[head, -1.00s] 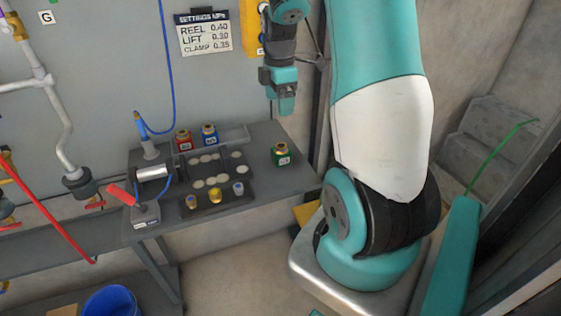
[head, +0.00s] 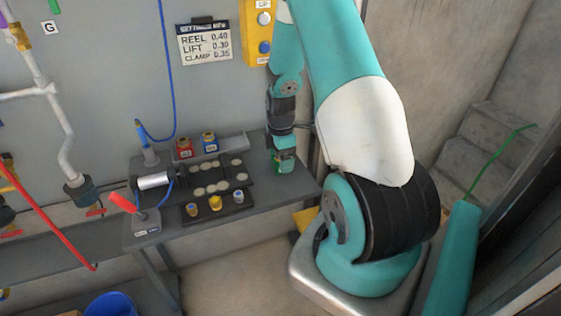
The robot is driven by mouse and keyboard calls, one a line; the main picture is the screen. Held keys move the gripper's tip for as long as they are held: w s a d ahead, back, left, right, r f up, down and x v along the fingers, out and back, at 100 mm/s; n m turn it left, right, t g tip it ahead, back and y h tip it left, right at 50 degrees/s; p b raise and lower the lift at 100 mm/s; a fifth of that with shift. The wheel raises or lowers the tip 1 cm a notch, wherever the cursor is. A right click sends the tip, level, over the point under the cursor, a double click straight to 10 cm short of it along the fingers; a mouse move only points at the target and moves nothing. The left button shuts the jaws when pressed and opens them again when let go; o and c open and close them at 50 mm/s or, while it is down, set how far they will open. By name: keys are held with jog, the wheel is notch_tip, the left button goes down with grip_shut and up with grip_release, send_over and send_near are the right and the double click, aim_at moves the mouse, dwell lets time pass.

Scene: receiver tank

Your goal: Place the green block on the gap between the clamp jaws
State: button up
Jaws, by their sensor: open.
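The green block (head: 285,167) stands at the right end of the grey bench, with a pale label on its front. My gripper (head: 283,156) points down over it, its fingers at the block's upper part and hiding its top. The jaws are open; I cannot tell whether they touch the block. At the bench's left end is a fixture with a silver cylinder (head: 153,181) and a red-handled lever (head: 123,202), which looks like the clamp. The gap between its jaws cannot be made out at this size.
A red block (head: 184,148) and a blue block (head: 210,143) stand at the back of the bench. A dark tray (head: 237,177) with pale discs lies in the middle, with several small capped pieces in front. A blue hose (head: 166,80) hangs above the fixture.

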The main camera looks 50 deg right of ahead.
jog(key=shift+f, duration=0.8)
jog(key=c, duration=1.3)
jog(key=shift+o, duration=0.2)
jog(key=shift+r, duration=0.1)
